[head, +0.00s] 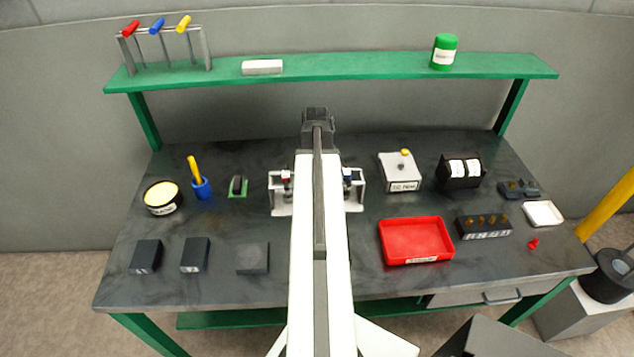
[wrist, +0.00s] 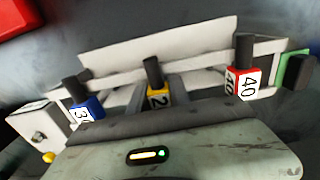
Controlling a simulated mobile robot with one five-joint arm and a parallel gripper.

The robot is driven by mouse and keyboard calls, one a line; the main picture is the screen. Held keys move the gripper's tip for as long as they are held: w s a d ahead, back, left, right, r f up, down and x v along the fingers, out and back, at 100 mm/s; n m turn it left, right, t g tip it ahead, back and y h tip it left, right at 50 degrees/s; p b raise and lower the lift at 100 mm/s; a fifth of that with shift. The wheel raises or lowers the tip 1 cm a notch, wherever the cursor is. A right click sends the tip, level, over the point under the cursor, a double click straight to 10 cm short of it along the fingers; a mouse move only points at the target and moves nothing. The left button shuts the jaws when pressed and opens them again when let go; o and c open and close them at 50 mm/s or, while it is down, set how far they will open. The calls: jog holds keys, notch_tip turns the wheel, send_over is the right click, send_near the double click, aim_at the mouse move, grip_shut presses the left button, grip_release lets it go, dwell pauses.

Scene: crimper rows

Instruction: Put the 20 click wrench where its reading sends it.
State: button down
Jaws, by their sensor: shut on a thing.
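The rack (head: 280,208) stands mid-bench under my arm, holding click wrenches side by side. In the wrist view the yellow wrench (wrist: 157,97) shows a "2", the rest of its label hidden; it is in the rack's middle place. The blue wrench (wrist: 86,108) reads 30 and the red wrench (wrist: 243,82) reads 40; both stand upright in the rack. In the head view my arm hides the yellow wrench.
A red tray (head: 388,261) and a white box with a yellow knob (head: 400,185) are right of the rack. A black holder (head: 461,182), a dark block with pegs (head: 485,233) and a white tray (head: 543,224) lie farther right. Dark blocks (head: 195,256) lie front left. A green shelf (head: 380,70) spans the back.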

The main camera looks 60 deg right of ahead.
jog(key=c, duration=1.2)
grip_release()
jog(key=shift+f, duration=0.1)
notch_tip(320, 180, up, 12)
jog(key=p, duration=1.2)
jog(key=shift+r, duration=0.25)
jog(key=shift+f, duration=0.1)
jog(key=w+a+n, duration=0.3)
jog(key=w+a, duration=0.6)
jog(key=a, duration=0.3)
jog(key=w+a+n, duration=0.3)
jog(key=w+a, duration=0.6)
jog(key=a, duration=0.3)
jog(key=w+a+n, duration=0.2)
jog(key=a, duration=1)
jog(key=w+a+n, duration=0.2)
jog(key=a+n, duration=0.1)
jog(key=a, duration=1)
